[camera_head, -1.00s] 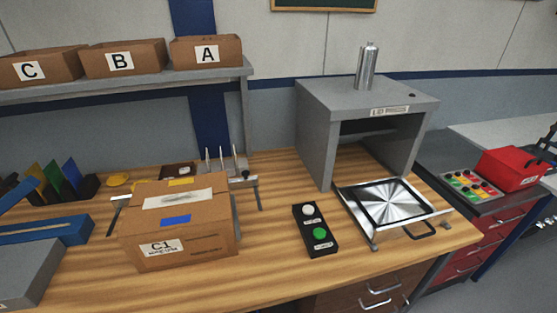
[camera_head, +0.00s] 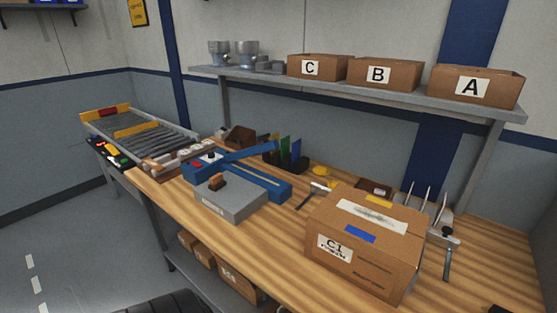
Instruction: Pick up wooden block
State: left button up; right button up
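A small brown block (camera_head: 217,181), which looks like the wooden block, sits on top of a grey box (camera_head: 232,207) on the wooden bench. The blue lever tool (camera_head: 262,181) stands right behind the grey box. Neither of my grippers is in view.
A closed cardboard box marked C1 (camera_head: 372,262) stands on the bench (camera_head: 285,250) to the right. A roller conveyor (camera_head: 150,135) is at the left end. Boxes C (camera_head: 316,77), B (camera_head: 385,84) and A (camera_head: 487,97) sit on the shelf above. Bare bench lies in front of the grey box.

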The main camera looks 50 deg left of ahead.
aim_at(217, 182)
jog(key=u, duration=2.2)
